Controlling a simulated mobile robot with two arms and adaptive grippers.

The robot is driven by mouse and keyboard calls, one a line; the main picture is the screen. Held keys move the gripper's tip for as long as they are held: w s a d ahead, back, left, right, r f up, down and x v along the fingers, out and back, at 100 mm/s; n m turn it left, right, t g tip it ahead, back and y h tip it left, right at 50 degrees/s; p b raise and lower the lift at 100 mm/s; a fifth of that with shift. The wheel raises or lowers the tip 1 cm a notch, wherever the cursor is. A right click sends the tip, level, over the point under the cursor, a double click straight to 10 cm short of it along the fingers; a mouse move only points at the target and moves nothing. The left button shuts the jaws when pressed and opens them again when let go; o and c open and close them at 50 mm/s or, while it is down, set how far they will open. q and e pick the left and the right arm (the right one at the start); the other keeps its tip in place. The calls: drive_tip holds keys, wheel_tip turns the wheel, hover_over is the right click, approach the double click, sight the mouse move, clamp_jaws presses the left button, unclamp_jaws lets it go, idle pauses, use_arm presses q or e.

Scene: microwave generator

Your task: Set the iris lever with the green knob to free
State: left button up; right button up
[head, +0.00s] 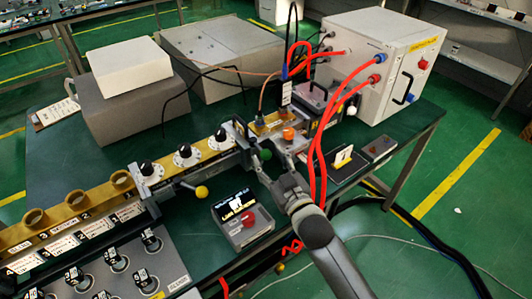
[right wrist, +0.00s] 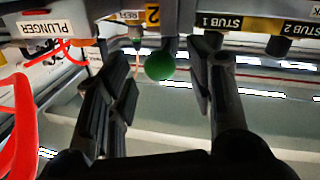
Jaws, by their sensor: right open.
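The green knob (head: 265,154) of the iris lever is at the front side of the waveguide line, near the middle of the head view. In the right wrist view the green knob (right wrist: 160,66) hangs below a short dark stem, between my fingers. My right gripper (head: 268,163) is open around the knob, and the wrist view shows a gap on both sides of it. The lever's free mark cannot be read in these frames. My left gripper is not in view.
A lever with a yellow knob (head: 201,191) sticks out to the left. A small display box with a red knob (head: 249,219) stands just left of my right arm. Red cables (head: 318,140) hang close on the right. A white power unit (head: 385,62) stands at the back right.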

sight(258, 147)
drive_tip(key=shift+x, duration=1.5)
drive_tip(key=shift+c, duration=0.3)
clamp_jaws()
